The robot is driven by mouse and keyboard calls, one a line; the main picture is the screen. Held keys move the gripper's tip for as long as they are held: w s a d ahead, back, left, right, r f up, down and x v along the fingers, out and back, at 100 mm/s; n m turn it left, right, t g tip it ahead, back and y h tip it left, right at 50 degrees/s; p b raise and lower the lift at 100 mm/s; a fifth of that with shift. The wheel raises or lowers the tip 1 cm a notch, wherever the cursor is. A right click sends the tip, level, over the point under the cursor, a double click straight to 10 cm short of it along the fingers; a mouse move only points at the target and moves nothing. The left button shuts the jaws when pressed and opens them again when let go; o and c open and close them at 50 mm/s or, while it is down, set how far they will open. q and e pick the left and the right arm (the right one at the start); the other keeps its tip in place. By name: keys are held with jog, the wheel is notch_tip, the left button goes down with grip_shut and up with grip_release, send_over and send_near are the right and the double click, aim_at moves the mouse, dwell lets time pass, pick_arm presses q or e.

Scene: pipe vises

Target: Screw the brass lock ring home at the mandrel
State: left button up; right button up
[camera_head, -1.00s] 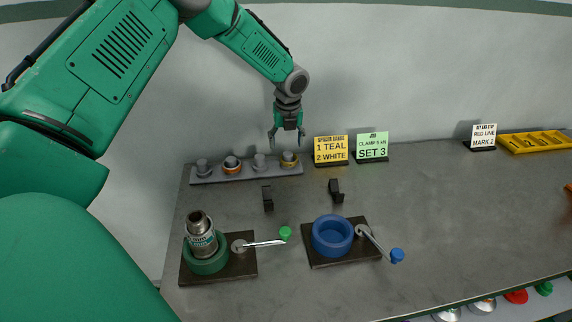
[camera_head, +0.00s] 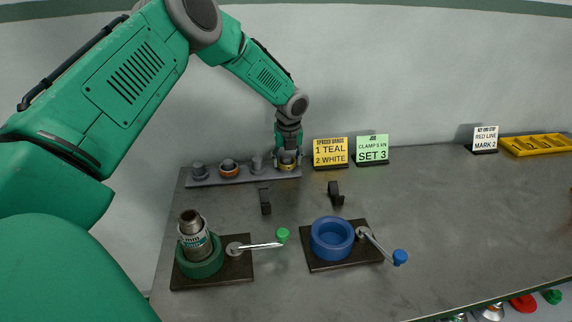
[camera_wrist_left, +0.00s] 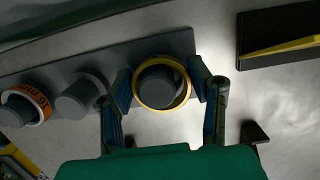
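The brass lock ring (camera_head: 287,166) sits around the rightmost grey peg of a low rack at the back. It also shows in the wrist view (camera_wrist_left: 162,104). My left gripper (camera_head: 288,155) reaches down over that peg. Its fingers (camera_wrist_left: 162,85) flank the ring on opposite sides, with no clear gap; it looks shut on the ring. A metal piece with a brownish neck and a labelled body (camera_head: 193,235), possibly the mandrel, stands slightly tilted in the green round vise (camera_head: 203,266) at the left. My right gripper is not in view.
The rack (camera_head: 215,178) has several pegs, one with an orange ring (camera_head: 229,168). A blue vise (camera_head: 331,238) with a blue-knobbed lever stands in the middle. Two black hooks (camera_head: 265,201) (camera_head: 336,194) stand before the rack.

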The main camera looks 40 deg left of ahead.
pick_arm(q)
jog(key=shift+d+r, duration=0.25)
jog(key=shift+d, duration=0.2)
jog(key=shift+c, duration=0.5)
jog(key=shift+a+r+p, duration=0.3)
jog(key=shift+r+p, duration=0.6)
jog(key=shift+p, duration=0.1)
jog(key=shift+d+r+p, duration=0.15)
jog(key=shift+r+p, duration=0.45)
jog(key=shift+r, duration=0.1)
jog(key=shift+d+r+p, duration=0.1)
jog(key=shift+r+p, duration=0.5)
jog(key=shift+r, duration=0.25)
jog(key=shift+a, duration=0.1)
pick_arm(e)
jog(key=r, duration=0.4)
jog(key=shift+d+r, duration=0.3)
